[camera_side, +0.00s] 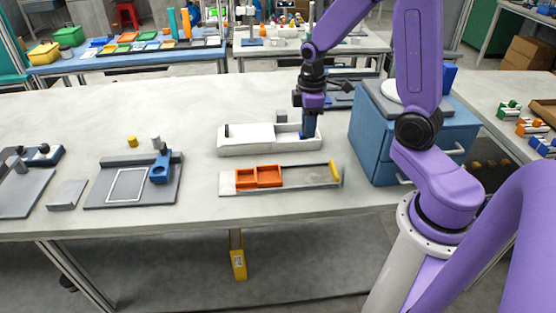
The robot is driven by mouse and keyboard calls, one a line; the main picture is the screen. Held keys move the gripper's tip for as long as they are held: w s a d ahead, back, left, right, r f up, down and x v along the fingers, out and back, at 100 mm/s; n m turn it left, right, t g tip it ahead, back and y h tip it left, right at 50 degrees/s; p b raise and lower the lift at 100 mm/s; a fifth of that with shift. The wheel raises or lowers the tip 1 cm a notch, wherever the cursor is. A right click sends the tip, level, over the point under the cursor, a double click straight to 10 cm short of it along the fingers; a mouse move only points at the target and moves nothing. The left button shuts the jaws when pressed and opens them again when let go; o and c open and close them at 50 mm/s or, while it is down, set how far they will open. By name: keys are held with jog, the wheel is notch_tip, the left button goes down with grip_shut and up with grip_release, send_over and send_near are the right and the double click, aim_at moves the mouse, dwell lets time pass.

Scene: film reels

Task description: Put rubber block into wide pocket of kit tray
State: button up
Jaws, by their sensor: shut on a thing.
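My gripper (309,134) points straight down at the right end of a long white tray (232,152). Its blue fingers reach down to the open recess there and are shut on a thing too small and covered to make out. I cannot tell whether that thing touches the recess floor. No rubber block can be clearly told apart. I cannot tell for sure which of the two is the kit tray.
A blue cabinet (375,145) stands close to the right of my gripper. A grey fixture plate (105,194) with a blue clamp (161,168) lies at left. A yellow cylinder (132,141) and a grey one (156,142) stand behind it. The table's back left is clear.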

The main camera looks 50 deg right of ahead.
jog(key=s+a, duration=0.6)
jog(key=a, duration=0.2)
send_over(268, 178)
jog(key=f, duration=0.6)
jog(key=s+f, duration=0.1)
jog(key=f, duration=0.2)
jog(key=shift+w+f, duration=0.35)
jog(key=shift+f, duration=0.1)
jog(key=shift+w+f, duration=0.1)
jog(key=shift+f, duration=1.45)
jog(key=shift+f, duration=0.1)
jog(key=o, duration=0.7)
jog(key=shift+o, duration=0.2)
